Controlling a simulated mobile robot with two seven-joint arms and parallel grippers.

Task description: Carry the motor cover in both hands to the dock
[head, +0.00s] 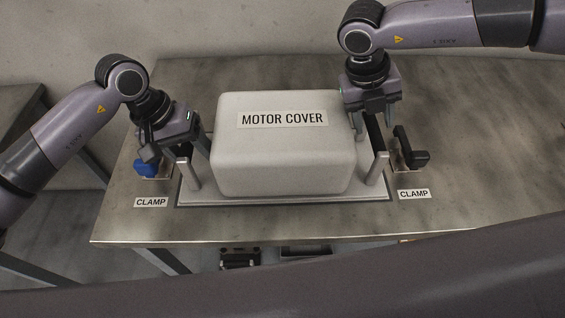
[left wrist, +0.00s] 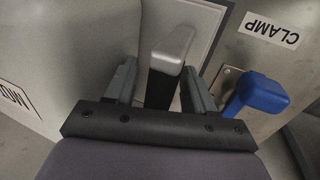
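The motor cover (head: 285,160) is a pale, rounded box, upright on a light base plate (head: 290,200) on the table. A bar handle with silver posts stands at each side: the left handle (head: 190,174) and the right handle (head: 376,168). My left gripper (head: 190,152) is at the left handle; in the left wrist view its fingers (left wrist: 160,88) are apart, with the black grip between them and a gap visible. My right gripper (head: 375,122) points down over the right handle, fingers apart. Its contact with the bar is unclear. I cannot identify the dock.
A clamp with a blue lever (head: 147,167) sits left of the plate, close to my left gripper; it also shows in the left wrist view (left wrist: 262,92). A clamp with a black lever (head: 411,153) sits on the right. The table (head: 480,185) is clear further right.

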